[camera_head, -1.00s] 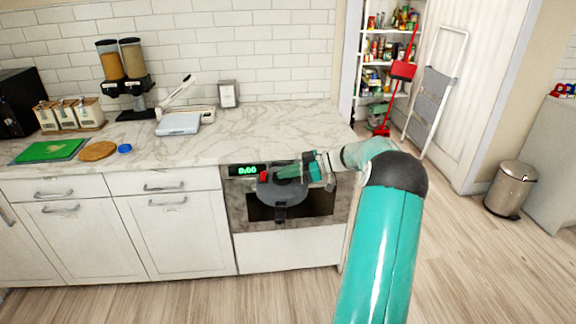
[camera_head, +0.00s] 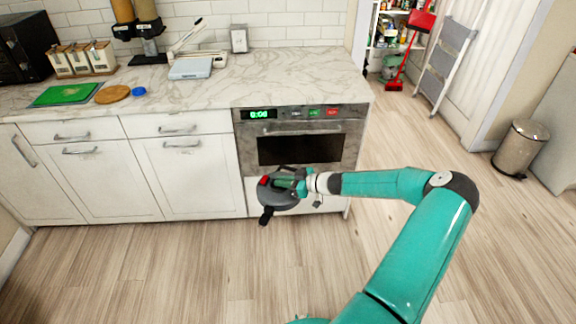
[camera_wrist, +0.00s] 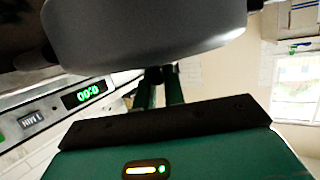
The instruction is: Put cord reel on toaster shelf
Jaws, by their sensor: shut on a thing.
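The cord reel (camera_head: 277,198), dark grey and round with a red part on its upper left and a black foot or handle below, hangs in front of the oven. My gripper (camera_head: 300,184) is shut on it from the right side. In the wrist view the cord reel (camera_wrist: 150,30) fills the top as a large smooth grey body, and the gripper fingers (camera_wrist: 163,90) reach up to it. Their contact point is partly hidden. No toaster can be made out for certain. In the head view, a pantry with shelves (camera_head: 395,40) stands open at the back right.
The built-in oven (camera_head: 300,148) is just behind the reel, under the marble counter (camera_head: 270,80). A step ladder (camera_head: 445,65) and red broom (camera_head: 408,50) stand by the pantry. A bin (camera_head: 520,147) is at right. The wooden floor between is clear.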

